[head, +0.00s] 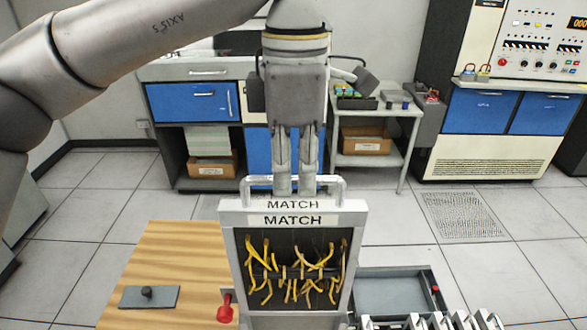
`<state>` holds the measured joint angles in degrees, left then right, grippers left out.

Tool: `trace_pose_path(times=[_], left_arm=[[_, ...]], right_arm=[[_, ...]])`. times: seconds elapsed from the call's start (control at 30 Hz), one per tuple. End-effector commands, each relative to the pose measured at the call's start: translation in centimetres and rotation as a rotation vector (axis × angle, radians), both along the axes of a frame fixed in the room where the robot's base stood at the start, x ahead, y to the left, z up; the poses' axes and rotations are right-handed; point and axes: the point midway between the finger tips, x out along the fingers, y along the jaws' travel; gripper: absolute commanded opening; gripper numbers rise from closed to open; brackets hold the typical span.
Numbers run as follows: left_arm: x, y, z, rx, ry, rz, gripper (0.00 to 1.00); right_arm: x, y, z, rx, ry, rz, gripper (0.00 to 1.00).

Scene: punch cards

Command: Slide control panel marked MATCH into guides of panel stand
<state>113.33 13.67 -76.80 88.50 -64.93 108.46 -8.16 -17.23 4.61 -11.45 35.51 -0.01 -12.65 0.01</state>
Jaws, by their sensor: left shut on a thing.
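The control panel (240,256) is a light grey frame with MATCH labels at its top and several yellow wires across its dark face. It stands upright at the front centre. A pale handle (333,181) rises from its top edge. My left gripper (295,187) comes down from above, shut on the middle of this handle. Below the panel, a grey part (290,322) that may belong to the panel stand shows at the bottom edge. I cannot tell how the panel's lower end sits against the guides, as they are hidden. My right gripper is not in view.
A wooden tabletop (180,255) with a small grey knobbed plate (149,296) lies at left. A red-knobbed lever (225,307) is beside the panel's lower left. A grey tray (392,291) and a row of grey parts (455,321) lie at right. Cabinets stand behind.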

Motion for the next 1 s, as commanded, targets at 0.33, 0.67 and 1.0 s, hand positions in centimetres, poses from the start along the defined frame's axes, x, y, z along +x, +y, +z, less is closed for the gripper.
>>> trace_pose_path(times=[0.33,0.67,1.0], left_arm=[[0.0,0.0,0.1,-0.004,-0.003,0.0,0.0],[0.0,0.0,-1.3,-0.005,-0.003,-0.001,0.0],[0.0,0.0,-2.9,-0.005,-0.004,-0.001,0.0]], right_arm=[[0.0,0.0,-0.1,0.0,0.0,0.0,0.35],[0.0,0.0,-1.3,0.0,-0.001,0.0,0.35],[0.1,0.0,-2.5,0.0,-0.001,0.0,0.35]])
